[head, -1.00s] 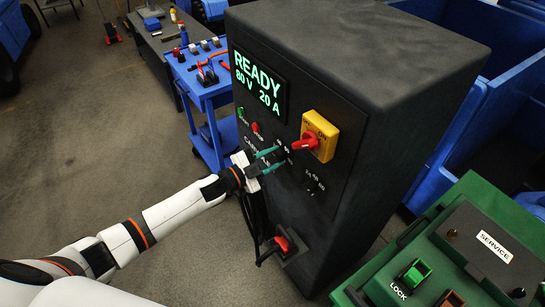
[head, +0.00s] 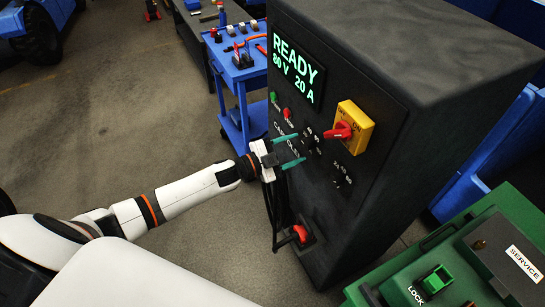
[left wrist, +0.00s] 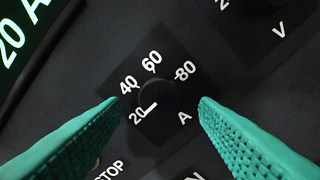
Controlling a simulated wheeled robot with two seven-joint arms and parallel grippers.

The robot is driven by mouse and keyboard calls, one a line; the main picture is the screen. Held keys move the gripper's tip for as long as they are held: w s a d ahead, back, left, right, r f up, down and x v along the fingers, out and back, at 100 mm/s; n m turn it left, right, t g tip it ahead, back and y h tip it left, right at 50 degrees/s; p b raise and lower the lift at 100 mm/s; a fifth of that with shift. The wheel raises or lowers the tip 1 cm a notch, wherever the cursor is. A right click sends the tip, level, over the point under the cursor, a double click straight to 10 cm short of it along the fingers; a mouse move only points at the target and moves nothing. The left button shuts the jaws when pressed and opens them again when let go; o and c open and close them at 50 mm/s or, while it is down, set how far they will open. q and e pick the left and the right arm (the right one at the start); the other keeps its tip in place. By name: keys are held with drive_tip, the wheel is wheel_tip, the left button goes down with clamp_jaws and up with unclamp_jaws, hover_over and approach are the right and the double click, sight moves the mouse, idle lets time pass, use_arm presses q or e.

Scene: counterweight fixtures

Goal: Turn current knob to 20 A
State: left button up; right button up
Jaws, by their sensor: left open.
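The current knob (left wrist: 166,97) is a dark round knob on the black panel, ringed by white marks 20, 40, 60, 80 and the letter A. Its white pointer line is at the 20 mark in the left wrist view. The green display (head: 297,72) on the cabinet reads READY, 80 V, 20 A. My left gripper (head: 297,150) is open, with its teal fingers in front of the panel. In the left wrist view the fingers (left wrist: 160,103) stand on either side of the knob, apart from it. My right gripper is not in view.
A yellow switch with a red handle (head: 349,128) sits to the right of the dial. Green and red buttons (head: 287,114) are above left, and a red lever (head: 300,234) is low on the cabinet (head: 450,45). A green LOCK box (head: 395,285) stands at the lower right.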

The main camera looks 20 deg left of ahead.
use_arm(q)
drive_tip(key=b+v, duration=0.2)
drive_tip(key=v, duration=0.7)
drive_tip(key=shift+a, duration=0.1)
drive_tip(key=a+f+n+y, duration=0.3)
drive_tip(key=f, duration=0.4)
drive_tip(key=a+f+n+y, duration=0.2)
drive_tip(key=f, duration=0.5)
drive_tip(key=s+a+f+n+g+y, duration=0.2)
drive_tip(key=s+f, duration=0.3)
drive_tip(key=f, duration=0.3)
drive_tip(key=s+a+f+n+g+y, duration=0.1)
drive_tip(key=s+f+n+g+y, duration=0.2)
drive_tip(key=f, duration=0.6)
drive_tip(key=s+d+f+n+g, duration=0.1)
drive_tip(key=s+d+f+g, duration=0.1)
drive_tip(key=s+f, duration=0.4)
drive_tip(key=s+d+f+n+g, duration=0.1)
drive_tip(key=s+d+f+g, duration=0.2)
drive_tip(key=s, duration=1.3)
drive_tip(key=s+d+f+n+g+y, duration=0.1)
drive_tip(key=s+d+f+n+g, duration=0.1)
drive_tip(key=s+f, duration=0.7)
drive_tip(key=s+d+g, duration=0.1)
drive_tip(key=s+d, duration=0.1)
drive_tip(key=s, duration=0.1)
drive_tip(key=shift+w+d, duration=0.1)
